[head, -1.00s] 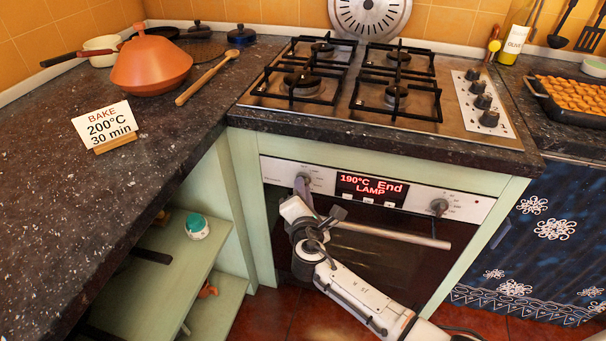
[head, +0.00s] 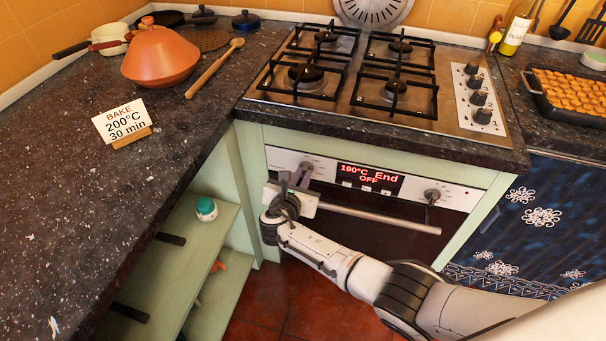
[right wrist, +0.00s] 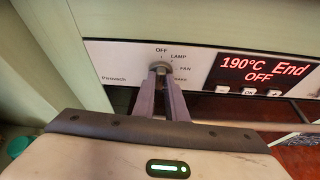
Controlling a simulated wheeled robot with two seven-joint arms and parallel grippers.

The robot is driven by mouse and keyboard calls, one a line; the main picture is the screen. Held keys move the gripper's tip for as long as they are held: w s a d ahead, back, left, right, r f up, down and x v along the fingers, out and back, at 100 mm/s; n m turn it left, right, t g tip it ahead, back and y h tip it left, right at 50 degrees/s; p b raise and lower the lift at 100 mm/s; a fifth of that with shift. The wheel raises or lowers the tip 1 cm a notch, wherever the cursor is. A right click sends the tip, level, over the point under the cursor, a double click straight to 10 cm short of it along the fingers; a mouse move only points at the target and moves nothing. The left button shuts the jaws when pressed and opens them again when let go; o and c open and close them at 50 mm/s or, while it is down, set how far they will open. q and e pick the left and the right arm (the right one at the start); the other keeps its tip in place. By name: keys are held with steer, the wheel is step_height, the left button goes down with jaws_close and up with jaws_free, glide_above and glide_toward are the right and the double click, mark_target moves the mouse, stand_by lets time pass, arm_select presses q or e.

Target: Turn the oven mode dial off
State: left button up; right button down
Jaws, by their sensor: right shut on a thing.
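The oven mode dial (right wrist: 160,68) is a small round knob at the left of the oven's control panel, with OFF, LAMP, FAN and BAKE marked around it. My right gripper (right wrist: 162,78) is shut on this dial, a finger on each side, and partly hides it. The dial also shows in the head view (head: 305,167), just above the gripper. The oven display (head: 370,174) reads 190°C, End and OFF in red; it reads the same in the right wrist view (right wrist: 262,70). My left gripper is not in view.
A second knob (head: 432,195) is on the panel's right side. The oven door handle (head: 380,220) runs below the panel, close to my right gripper. A card (head: 122,122) reading BAKE 200°C 30 min stands on the counter. Open shelves (head: 205,235) are at the left.

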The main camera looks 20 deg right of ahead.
steer(key=shift+n+g, duration=0.3)
steer(key=shift+n, duration=0.2)
steer(key=c, duration=1.8)
jaws_free()
steer(key=p+v, duration=0.2)
steer(key=v, duration=0.8)
steer(key=shift+a+f+p, duration=0.15)
steer(key=shift+a+p, duration=0.1)
steer(key=shift+p, duration=0.05)
steer(key=shift+s, duration=0.1)
